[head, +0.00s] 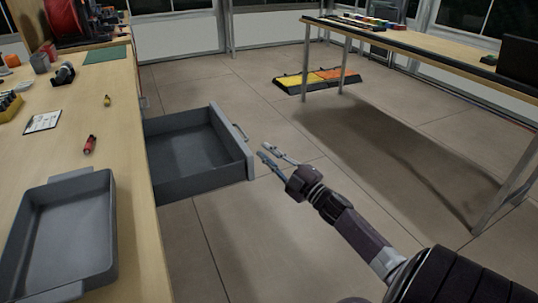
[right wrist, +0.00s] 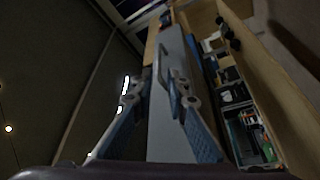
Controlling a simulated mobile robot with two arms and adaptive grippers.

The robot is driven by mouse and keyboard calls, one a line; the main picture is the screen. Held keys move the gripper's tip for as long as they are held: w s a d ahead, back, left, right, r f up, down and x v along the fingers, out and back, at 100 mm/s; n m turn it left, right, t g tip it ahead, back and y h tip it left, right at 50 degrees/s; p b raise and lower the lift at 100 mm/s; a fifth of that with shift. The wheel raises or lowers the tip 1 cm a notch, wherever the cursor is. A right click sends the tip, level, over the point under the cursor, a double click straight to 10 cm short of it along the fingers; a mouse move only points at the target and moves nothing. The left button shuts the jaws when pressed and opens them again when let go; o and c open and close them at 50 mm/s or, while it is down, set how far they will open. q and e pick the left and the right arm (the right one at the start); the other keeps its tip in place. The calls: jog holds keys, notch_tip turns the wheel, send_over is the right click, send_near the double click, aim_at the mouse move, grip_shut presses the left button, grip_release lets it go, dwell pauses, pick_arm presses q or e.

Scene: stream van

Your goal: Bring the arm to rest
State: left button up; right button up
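My right arm (head: 345,216) reaches in from the lower right over the floor. Its gripper (head: 266,152) is open and empty, just right of the pulled-out drawer's grey front, apart from the handle (head: 240,132). In the right wrist view the two fingers of the gripper (right wrist: 158,82) stand apart, with the drawer front (right wrist: 170,130) seen between and beyond them. The grey drawer (head: 190,150) stands open from the workbench and looks empty inside. My left gripper is not in view.
The wooden workbench (head: 125,180) on the left carries a grey tray (head: 112,225), a red object (head: 90,144), a clipboard (head: 43,122) and a green mat (head: 105,54). A second table (head: 440,45) stands at the right. Yellow-orange floor pieces (head: 318,78) lie behind. Open floor (head: 270,240) surrounds the arm.

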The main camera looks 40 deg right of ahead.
jog(key=shift+s, duration=0.35)
jog(key=shift+f, duration=0.15)
